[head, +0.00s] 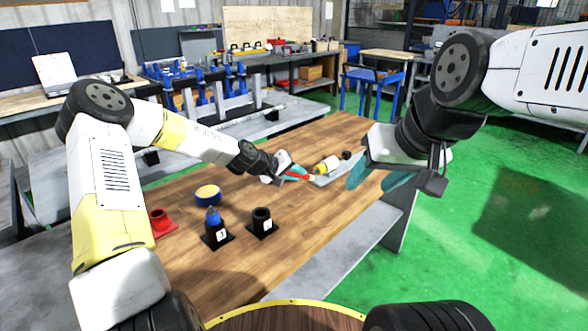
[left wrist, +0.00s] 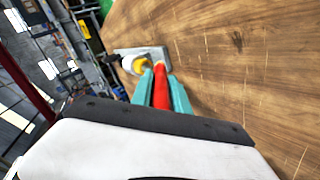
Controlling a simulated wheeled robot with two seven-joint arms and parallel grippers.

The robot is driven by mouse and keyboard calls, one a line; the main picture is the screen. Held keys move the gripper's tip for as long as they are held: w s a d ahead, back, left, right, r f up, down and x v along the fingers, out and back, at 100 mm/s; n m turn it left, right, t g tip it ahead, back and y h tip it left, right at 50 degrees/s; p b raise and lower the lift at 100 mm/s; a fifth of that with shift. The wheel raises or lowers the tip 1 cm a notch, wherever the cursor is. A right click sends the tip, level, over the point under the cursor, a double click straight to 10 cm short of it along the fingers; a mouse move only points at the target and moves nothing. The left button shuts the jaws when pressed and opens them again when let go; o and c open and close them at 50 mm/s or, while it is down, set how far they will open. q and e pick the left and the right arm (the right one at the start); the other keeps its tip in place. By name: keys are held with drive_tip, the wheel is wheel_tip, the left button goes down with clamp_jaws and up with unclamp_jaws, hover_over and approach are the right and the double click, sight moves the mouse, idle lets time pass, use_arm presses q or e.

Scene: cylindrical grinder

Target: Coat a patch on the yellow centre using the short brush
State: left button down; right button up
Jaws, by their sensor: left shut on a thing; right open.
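My left gripper (head: 288,175) is shut on the red handle of the short brush (head: 298,176). The handle also shows between the teal fingers in the left wrist view (left wrist: 161,88). The yellow centre (head: 327,165), a white and yellow cylindrical piece with a dark end, lies on a grey plate on the bench. It also shows just beyond the fingers in the left wrist view (left wrist: 134,63). The brush's front end is close to it; I cannot tell whether they touch. My right gripper (head: 376,176) is open and empty, right of the centre.
On the wooden bench (head: 285,236) stand a blue bowl with yellow inside (head: 208,195), a red holder (head: 161,222), a black holder with a blue-topped item (head: 215,230) and another black holder (head: 262,222). A grey machine (head: 215,115) stands behind. Green floor is at right.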

use_arm(q)
drive_tip(key=shift+w+d, duration=0.3)
drive_tip(key=shift+d, duration=0.05)
drive_tip(key=shift+r, duration=2.05)
drive_tip(key=shift+w+f, duration=0.1)
drive_tip(key=shift+f, duration=1.95)
drive_tip(key=shift+s+a, duration=2.05)
drive_tip(key=shift+a, duration=0.1)
